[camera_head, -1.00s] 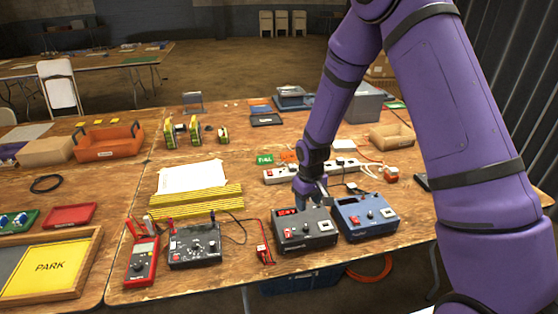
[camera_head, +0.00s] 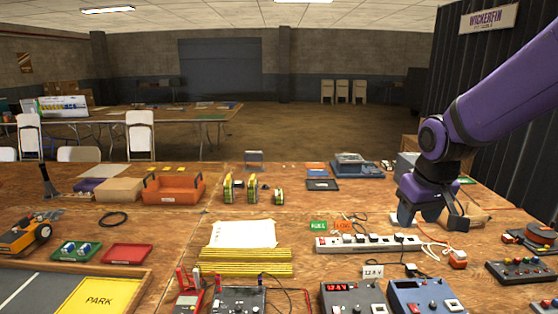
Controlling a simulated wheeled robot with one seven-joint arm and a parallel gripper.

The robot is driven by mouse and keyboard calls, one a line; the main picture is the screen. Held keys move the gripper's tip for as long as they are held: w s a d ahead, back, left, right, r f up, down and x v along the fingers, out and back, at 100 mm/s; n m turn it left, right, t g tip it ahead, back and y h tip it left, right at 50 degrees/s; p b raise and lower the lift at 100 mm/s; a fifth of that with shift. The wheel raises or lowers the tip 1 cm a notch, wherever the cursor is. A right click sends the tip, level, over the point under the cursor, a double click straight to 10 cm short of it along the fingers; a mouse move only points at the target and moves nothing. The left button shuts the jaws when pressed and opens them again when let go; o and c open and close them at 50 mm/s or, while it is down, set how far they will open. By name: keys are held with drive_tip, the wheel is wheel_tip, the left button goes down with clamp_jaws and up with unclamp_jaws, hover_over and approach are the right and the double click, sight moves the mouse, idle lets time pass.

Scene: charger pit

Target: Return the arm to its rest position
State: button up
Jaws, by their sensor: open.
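My purple arm (camera_head: 505,90) enters from the right and reaches over the right part of the wooden table. My gripper (camera_head: 432,218) hangs at its end with dark fingers spread apart and pointing down. It is open and holds nothing that I can see. It appears above or behind the right end of the white power strip (camera_head: 368,243); the exact height is hard to tell. The grey charger box (camera_head: 352,300) with a lit red display and the blue charger box (camera_head: 425,297) stand nearer the front edge, apart from the gripper.
A dark box with colored knobs (camera_head: 525,271) is at the right. Paper (camera_head: 243,234) and yellow striped strips (camera_head: 245,262) lie mid-table.

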drive_tip(key=s+d+r+m+t, duration=0.1)
drive_tip(key=s+r, duration=0.4)
drive_tip(key=s, duration=0.4)
drive_tip(key=s+d+r+t, duration=0.1)
drive_tip(key=s+r, duration=0.4)
drive_tip(key=s, duration=0.5)
drive_tip(key=shift+s+d+r+m, duration=0.15)
drive_tip(key=shift+s+r+m, duration=0.05)
drive_tip(key=shift+m, duration=0.2)
